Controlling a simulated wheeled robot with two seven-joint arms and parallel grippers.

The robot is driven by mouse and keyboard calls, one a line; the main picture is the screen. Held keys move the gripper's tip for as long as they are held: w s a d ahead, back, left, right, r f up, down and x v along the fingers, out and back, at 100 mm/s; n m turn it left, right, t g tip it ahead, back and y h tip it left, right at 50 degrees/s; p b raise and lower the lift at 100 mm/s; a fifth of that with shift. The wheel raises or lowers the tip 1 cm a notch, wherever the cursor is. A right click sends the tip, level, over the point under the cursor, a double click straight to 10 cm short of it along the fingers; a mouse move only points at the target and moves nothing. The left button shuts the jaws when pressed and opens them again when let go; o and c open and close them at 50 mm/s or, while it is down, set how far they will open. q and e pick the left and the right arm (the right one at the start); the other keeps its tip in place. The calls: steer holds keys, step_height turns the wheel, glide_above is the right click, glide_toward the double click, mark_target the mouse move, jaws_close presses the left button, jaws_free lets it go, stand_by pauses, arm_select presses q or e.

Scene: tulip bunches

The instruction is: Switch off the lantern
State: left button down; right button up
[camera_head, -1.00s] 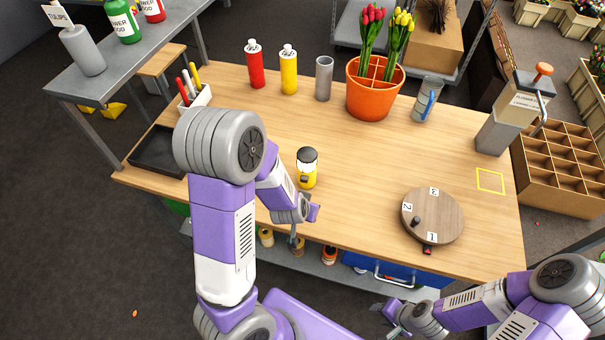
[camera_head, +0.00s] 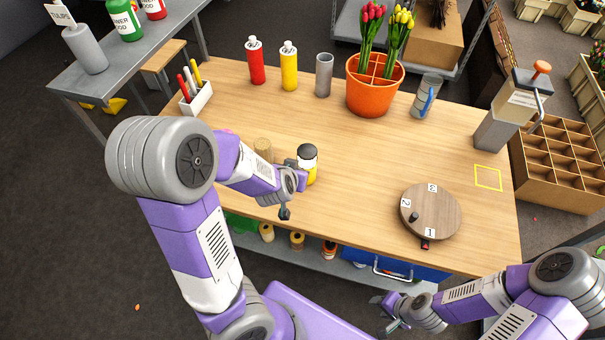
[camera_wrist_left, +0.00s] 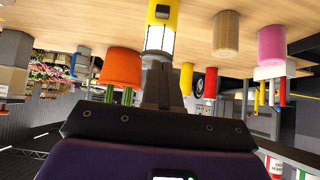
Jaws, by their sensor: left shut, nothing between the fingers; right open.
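The lantern (camera_head: 308,164) stands upright on the table, with a black top, a bright white band and a yellow body. In the left wrist view the lantern (camera_wrist_left: 161,38) appears upside down, with a small dark panel on its yellow body. My left gripper (camera_head: 300,181) is at the lantern's left front side, shut and empty. In the left wrist view its shut fingers (camera_wrist_left: 161,82) overlap the lantern's dark top; I cannot tell whether they touch. My right gripper (camera_head: 384,306) is open, low in front of the table, away from the lantern.
A wooden cylinder (camera_head: 263,150) and a pink one (camera_wrist_left: 272,45) stand left of the lantern. Red (camera_head: 255,62) and yellow (camera_head: 289,68) bottles, a grey cylinder (camera_head: 324,76) and an orange tulip pot (camera_head: 372,98) line the back. A round turntable (camera_head: 445,212) stands right; the table between is clear.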

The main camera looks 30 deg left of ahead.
mark_target(306, 166)
arm_select(q)
steer(key=b+x, duration=0.1)
steer(key=x, duration=0.8)
steer(key=shift+s+d+f+b, duration=0.1)
steer(key=shift+d+f+b, duration=0.1)
steer(key=shift+b, duration=0.15)
steer(key=shift+f+b, duration=0.45)
steer(key=shift+f, duration=1.5)
step_height(306, 166, down, 3)
steer(key=b, duration=0.3)
steer(key=shift+r, duration=0.1)
